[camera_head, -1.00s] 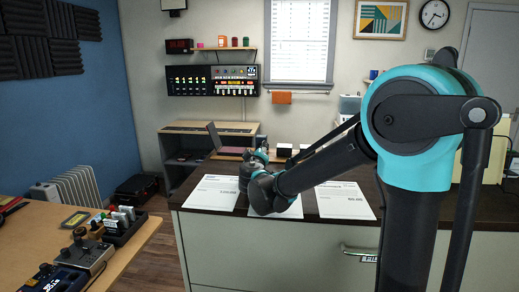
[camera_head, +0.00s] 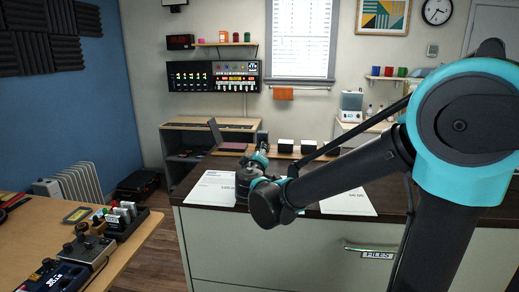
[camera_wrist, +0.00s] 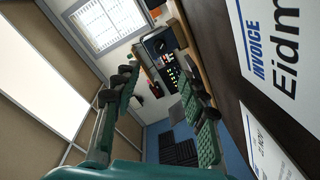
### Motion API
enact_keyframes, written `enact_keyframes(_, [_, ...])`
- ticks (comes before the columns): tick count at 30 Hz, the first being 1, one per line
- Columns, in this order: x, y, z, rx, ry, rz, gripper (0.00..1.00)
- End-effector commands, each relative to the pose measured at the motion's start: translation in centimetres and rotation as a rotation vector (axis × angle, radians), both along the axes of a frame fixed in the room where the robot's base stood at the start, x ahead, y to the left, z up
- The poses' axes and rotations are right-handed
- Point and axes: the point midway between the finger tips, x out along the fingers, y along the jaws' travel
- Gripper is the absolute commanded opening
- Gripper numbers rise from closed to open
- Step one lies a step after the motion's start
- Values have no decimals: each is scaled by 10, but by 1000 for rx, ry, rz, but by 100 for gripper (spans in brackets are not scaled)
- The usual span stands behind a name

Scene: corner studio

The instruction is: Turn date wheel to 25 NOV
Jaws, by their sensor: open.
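My gripper (camera_wrist: 157,82) is open and empty in the wrist view, its two green fingers with dark tips spread apart. In the head view my gripper (camera_head: 260,156) is small and partly hidden by my wrist, above the back part of the dark counter (camera_head: 400,203). I cannot make out a date wheel or its reading in either view. White sheets lie on the counter: a left sheet (camera_head: 212,187) and a right sheet (camera_head: 348,199); a middle one is mostly behind my arm. The wrist view shows a sheet headed INVOICE (camera_wrist: 285,45) and another sheet (camera_wrist: 268,150) with small print.
Two dark blocks with pale tops, a left block (camera_head: 285,146) and a right block (camera_head: 309,147), stand on a wooden strip behind the sheets. A wooden desk (camera_head: 135,245) with devices stands at the left.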

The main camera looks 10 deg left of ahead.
Motion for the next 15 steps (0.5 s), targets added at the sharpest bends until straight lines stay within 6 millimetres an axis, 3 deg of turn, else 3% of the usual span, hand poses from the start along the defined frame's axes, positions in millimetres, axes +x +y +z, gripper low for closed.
enact_keyframes(15, [-27,6,-2,-1147,-26,16,43])
